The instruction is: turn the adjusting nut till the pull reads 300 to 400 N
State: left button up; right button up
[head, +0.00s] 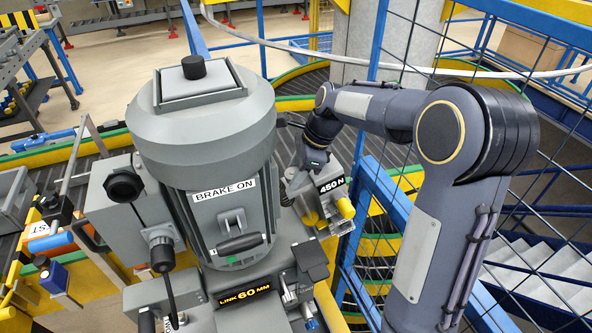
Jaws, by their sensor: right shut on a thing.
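The pull display (332,185) beside the grey motor reads 450 N. My right arm comes in from the right, and its gripper (299,182) points down beside the motor, just left of the display. It is shut at the place of the adjusting nut; the nut itself is mostly hidden behind the gripper and I cannot make out its faces. Yellow round parts (345,208) sit just below the display. My left gripper is not in view.
A LINK 60 MM plate (245,294) is in front. A blue rail (385,195) and dark mesh fence (540,130) stand at the right, close to my arm.

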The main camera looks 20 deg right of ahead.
jog(key=shift+n+g, duration=0.3)
jog(key=shift+n, duration=0.1)
jog(key=shift+c, duration=0.4)
jog(key=n+g, duration=0.1)
jog(key=n, duration=0.1)
jog(key=shift+w+d+n+g, duration=0.1)
jog(key=shift+w+n+g, duration=0.2)
jog(key=shift+g, duration=0.1)
jog(key=n+g, duration=0.2)
jog(key=n, duration=0.2)
jog(key=shift+w+g, duration=0.1)
jog(key=shift+g, duration=0.2)
jog(key=n+g+h, duration=0.1)
jog(key=n+g, duration=0.1)
jog(key=n, duration=0.1)
jog(key=shift+w+n, duration=0.1)
jog(key=shift+n, duration=0.2)
jog(key=shift+w+a+n+g+h, duration=0.15)
jog(key=shift+n+g+h, duration=0.25)
jog(key=shift+n, duration=0.4)
jog(key=shift+s+a+n+g+h, duration=0.1)
jog(key=shift+n+g+h, duration=0.3)
jog(key=shift+n, duration=0.4)
jog(key=o, duration=1)
jog(key=shift+w, duration=0.1)
